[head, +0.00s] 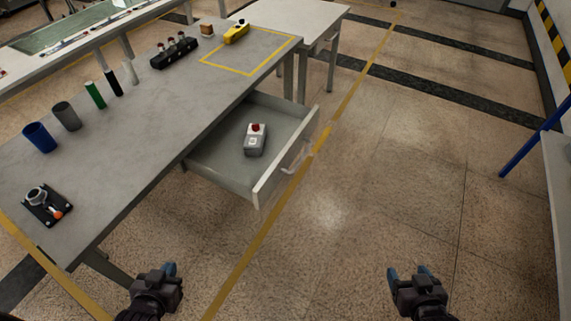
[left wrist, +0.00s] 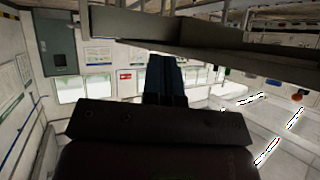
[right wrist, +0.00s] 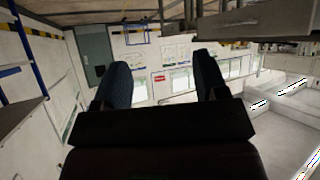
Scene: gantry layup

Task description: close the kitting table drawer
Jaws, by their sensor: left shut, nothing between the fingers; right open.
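The kitting table (head: 140,110) is a long grey table on the left of the head view. Its drawer (head: 210,163) is pulled out on the right side, with a bar handle (head: 295,155) on its front. A grey and white box with a red top (head: 255,140) lies in the drawer. My left gripper (head: 171,268) is shut and empty, below the table's near end and apart from the drawer. It also shows shut in the left wrist view (left wrist: 165,75). My right gripper (head: 408,270) is open and empty over the floor, right of the drawer. Its spread fingers show in the right wrist view (right wrist: 163,85).
On the table stand a blue cup (head: 39,137), a grey cup (head: 67,116), several cylinders, a black rack (head: 174,52) and a yellow tool (head: 236,33). A second table (head: 290,15) stands behind. A blue post (head: 530,145) is at right. The floor between is clear.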

